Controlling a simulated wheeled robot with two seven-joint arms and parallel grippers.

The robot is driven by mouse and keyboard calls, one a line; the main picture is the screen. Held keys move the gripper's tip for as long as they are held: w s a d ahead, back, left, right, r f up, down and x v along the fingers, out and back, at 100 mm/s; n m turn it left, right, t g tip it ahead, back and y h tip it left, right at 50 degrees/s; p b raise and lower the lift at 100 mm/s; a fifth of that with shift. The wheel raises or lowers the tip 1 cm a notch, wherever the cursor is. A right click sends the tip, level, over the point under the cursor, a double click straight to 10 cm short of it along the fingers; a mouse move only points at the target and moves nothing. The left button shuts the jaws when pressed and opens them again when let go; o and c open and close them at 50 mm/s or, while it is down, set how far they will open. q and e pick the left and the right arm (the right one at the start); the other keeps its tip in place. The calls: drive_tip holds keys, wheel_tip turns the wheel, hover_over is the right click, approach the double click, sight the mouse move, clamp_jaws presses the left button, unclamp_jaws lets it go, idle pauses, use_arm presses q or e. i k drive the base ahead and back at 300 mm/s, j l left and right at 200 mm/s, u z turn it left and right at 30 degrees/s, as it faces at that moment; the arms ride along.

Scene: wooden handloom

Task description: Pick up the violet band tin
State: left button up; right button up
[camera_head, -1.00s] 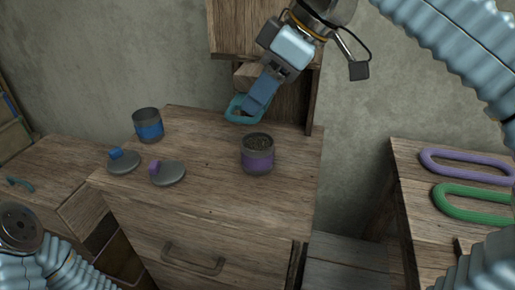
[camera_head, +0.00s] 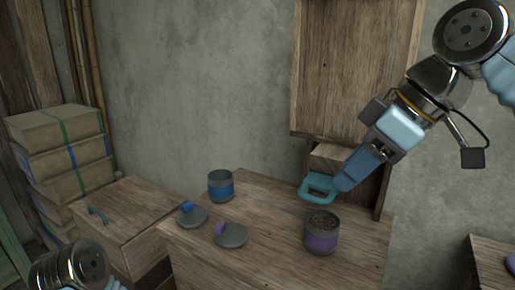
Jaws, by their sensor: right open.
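The violet band tin (camera_head: 321,238) stands upright and open near the right side of the wooden cabinet top, with dark grainy contents showing. A grey lid with a violet knob (camera_head: 231,235) lies to its left. My right gripper (camera_head: 343,185) is open, above and behind the tin, pointing down and left. The tin is apart from the gripper. My left gripper is out of view; only part of my left arm shows at lower left.
A blue band tin (camera_head: 221,188) and a grey lid with a blue knob (camera_head: 191,216) stand at the left of the cabinet top (camera_head: 270,260). An upright wooden panel (camera_head: 355,70) rises behind. Stacked boxes (camera_head: 60,150) stand at far left.

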sight(323, 226)
drive_tip(key=k, duration=0.95)
